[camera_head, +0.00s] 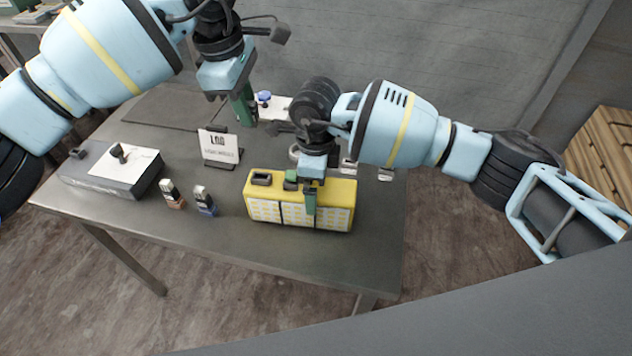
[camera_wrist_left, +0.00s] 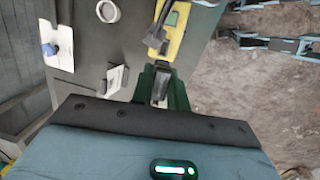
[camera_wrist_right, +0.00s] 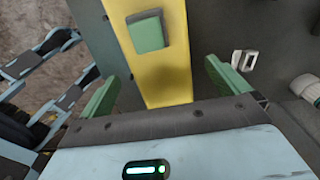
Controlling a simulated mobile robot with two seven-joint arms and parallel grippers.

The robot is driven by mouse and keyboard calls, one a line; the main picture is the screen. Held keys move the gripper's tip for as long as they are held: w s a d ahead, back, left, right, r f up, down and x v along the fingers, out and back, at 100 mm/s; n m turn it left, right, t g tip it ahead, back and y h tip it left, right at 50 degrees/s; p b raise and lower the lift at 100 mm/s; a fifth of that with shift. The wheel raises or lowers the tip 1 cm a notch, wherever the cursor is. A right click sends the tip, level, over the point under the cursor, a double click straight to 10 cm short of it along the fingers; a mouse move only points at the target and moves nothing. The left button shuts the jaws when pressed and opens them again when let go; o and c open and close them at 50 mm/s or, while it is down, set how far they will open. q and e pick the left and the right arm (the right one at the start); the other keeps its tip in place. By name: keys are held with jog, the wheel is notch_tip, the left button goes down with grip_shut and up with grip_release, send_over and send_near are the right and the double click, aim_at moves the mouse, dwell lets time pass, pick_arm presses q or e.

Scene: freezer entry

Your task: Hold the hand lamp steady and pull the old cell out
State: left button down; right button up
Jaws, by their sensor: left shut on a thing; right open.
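The yellow hand lamp (camera_head: 340,188) stands on the table with its lit panels to the front and a dark handle-like part on top. A green block (camera_wrist_right: 148,32) sits in the lamp's top; it also shows in the head view (camera_head: 291,178). My right gripper (camera_wrist_right: 162,88) is open above the lamp, one finger on either side of it, not closed on it. My left gripper (camera_head: 243,108) is raised behind and left of the lamp. Its green fingers are shut on a small grey thing (camera_wrist_left: 160,88), mostly hidden between them; I cannot tell whether it is the old cell.
Two small cell-like blocks, one brown-based (camera_head: 173,193) and one blue-based (camera_head: 206,201), stand left of the lamp. A white sign (camera_head: 219,148) stands behind them. A grey box (camera_head: 110,173) is at the table's left. A pale tray with a blue knob (camera_head: 264,98) lies at the back.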

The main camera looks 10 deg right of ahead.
pick_arm(q)
jog(key=shift+r, duration=0.25)
pick_arm(e)
jog(key=shift+r, duration=0.2)
notch_tip(320, 180, up, 8)
jog(key=shift+f, duration=0.25)
pick_arm(q)
jog(key=shift+s+f, duration=0.1)
pick_arm(e)
jog(key=shift+f, duration=0.1)
dwell(0.5)
